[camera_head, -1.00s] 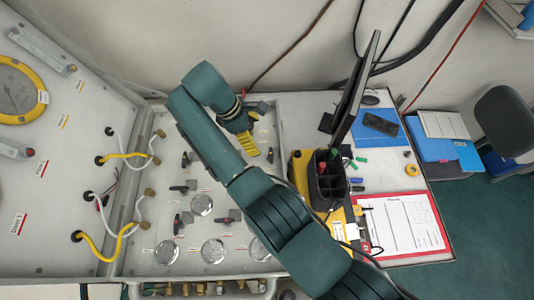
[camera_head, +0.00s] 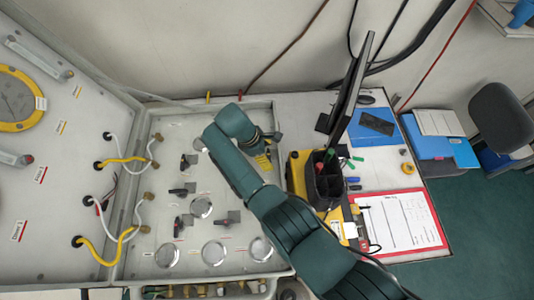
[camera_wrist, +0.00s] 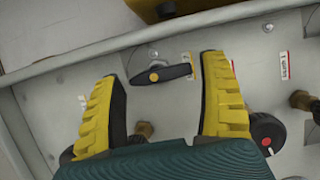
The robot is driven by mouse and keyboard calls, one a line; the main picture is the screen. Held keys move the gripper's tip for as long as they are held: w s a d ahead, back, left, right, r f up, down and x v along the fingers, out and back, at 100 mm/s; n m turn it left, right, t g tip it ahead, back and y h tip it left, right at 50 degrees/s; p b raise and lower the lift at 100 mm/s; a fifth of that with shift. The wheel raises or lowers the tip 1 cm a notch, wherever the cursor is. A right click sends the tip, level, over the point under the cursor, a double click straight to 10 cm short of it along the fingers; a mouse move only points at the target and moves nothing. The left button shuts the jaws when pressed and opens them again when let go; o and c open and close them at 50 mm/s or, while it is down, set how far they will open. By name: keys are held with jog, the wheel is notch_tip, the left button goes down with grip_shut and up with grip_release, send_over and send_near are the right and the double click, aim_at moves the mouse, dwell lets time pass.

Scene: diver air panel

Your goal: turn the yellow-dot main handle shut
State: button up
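The yellow-dot main handle (camera_wrist: 160,74) is a black bar lever with a yellow centre. It lies nearly crosswise on the pale panel in the wrist view. My gripper (camera_wrist: 159,70) is open, its two yellow fingers on either side of the handle, with a gap to each end. The right fingertip looks closer to it than the left. I see no contact, and cannot tell the height above the panel. In the head view my gripper (camera_head: 263,161) shows only as a yellow finger beside my arm. The handle cannot be made out there.
A black knob with a red dot (camera_wrist: 266,132) sits close to the right finger. Brass fittings (camera_wrist: 142,130) are near the fingers. The panel (camera_head: 165,215) carries several black handles and round gauges. A black caddy (camera_head: 325,182) and a monitor (camera_head: 350,95) stand to the right.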

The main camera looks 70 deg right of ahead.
jog(key=c, duration=0.9)
jog(key=m+b, duration=0.2)
jog(key=b, duration=0.1)
jog(key=shift+w+d+f+y, duration=0.1)
jog(key=shift+f+y, duration=0.3)
jog(key=m+y+b, duration=0.1)
jog(key=m, duration=0.1)
jog(key=shift+r+m, duration=0.15)
jog(key=shift+m, duration=0.15)
jog(key=o, duration=1.3)
jog(key=shift+r, duration=0.15)
jog(key=shift+r, duration=0.15)
jog(key=v, duration=1.1)
jog(key=shift+w+r, duration=0.3)
jog(key=shift+w, duration=0.05)
